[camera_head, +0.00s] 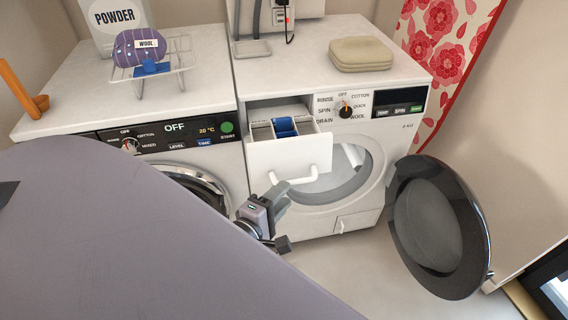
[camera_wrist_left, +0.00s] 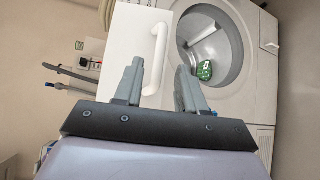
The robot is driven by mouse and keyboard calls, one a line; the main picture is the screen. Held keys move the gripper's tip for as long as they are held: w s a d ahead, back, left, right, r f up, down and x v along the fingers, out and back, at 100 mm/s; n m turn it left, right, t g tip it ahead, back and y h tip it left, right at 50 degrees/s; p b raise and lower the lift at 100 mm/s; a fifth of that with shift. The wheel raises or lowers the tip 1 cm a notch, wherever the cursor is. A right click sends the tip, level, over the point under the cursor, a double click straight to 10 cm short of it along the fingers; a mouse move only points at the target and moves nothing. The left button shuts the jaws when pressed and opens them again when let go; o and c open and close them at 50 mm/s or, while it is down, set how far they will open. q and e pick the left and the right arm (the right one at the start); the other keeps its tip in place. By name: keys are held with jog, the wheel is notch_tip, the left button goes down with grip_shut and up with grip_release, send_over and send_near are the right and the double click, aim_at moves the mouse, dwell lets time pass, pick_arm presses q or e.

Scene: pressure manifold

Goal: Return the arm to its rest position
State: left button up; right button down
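My left gripper (camera_head: 279,196) is in front of the right-hand washer, just below its pulled-out drawer (camera_head: 290,153). In the left wrist view the left gripper (camera_wrist_left: 160,78) has its two grey fingers spread apart with nothing between them. The white drawer handle (camera_wrist_left: 158,58) shows beyond the fingertips; they look apart from it, though the exact gap is hard to tell. A large grey-purple part of my own arm fills the lower left of the head view. My right gripper is not in view.
The washer's round door (camera_head: 437,228) stands wide open at the right. A green item (camera_wrist_left: 204,70) lies in its drum. A second machine (camera_head: 190,150) stands at left.

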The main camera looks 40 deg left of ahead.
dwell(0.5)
pick_arm(q)
jog(key=s+d+f+m+g+h+p, duration=0.1)
jog(key=s+d+f+m+g+p, duration=0.1)
jog(key=m, duration=0.9)
jog(key=s+d+f+m+g+h+p, duration=0.2)
jog(key=s+d+m, duration=0.3)
jog(key=s+m, duration=0.3)
jog(key=shift+s+d+f+m+g+p, duration=0.3)
jog(key=shift+m+g+p, duration=0.5)
jog(key=shift+m, duration=1.2)
jog(key=shift+a+f, duration=0.1)
jog(key=shift+f, duration=0.05)
